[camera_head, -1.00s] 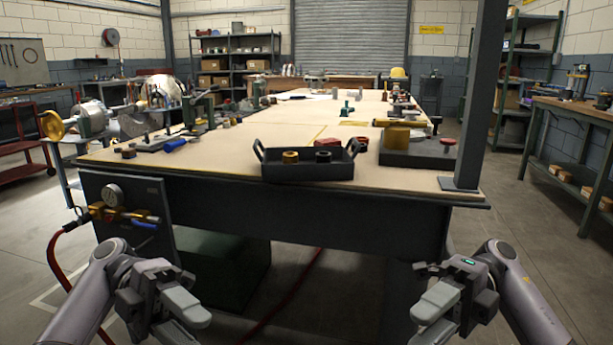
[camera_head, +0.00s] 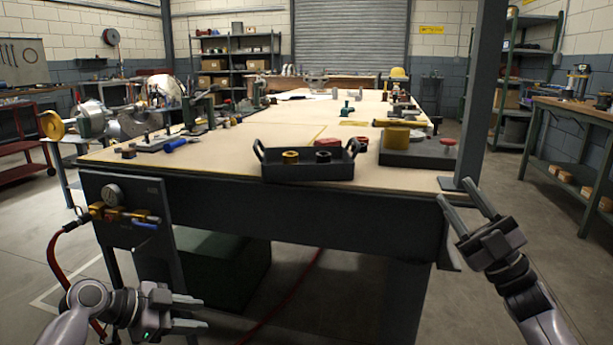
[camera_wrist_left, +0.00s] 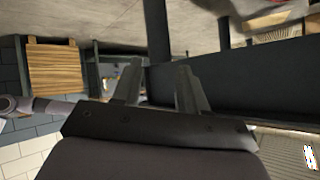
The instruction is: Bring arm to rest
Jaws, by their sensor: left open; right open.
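My left gripper (camera_head: 190,312) is low at the bottom left of the head view, in front of the workbench and below its top. It is open and empty, its fingers pointing right. In the left wrist view its two fingers (camera_wrist_left: 158,88) stand apart with nothing between them. My right gripper (camera_head: 462,202) is at the right of the head view, near the bench's front right corner. It is open and empty, its fingers pointing up and left. Whether it touches the bench or the post cannot be told.
The workbench (camera_head: 300,215) fills the middle. A black tray (camera_head: 308,172) with a brass ring and a dark ring lies at its front edge. A grey post (camera_head: 481,100) stands at its right corner. A valve panel (camera_head: 125,215) with a red hose is at the front left.

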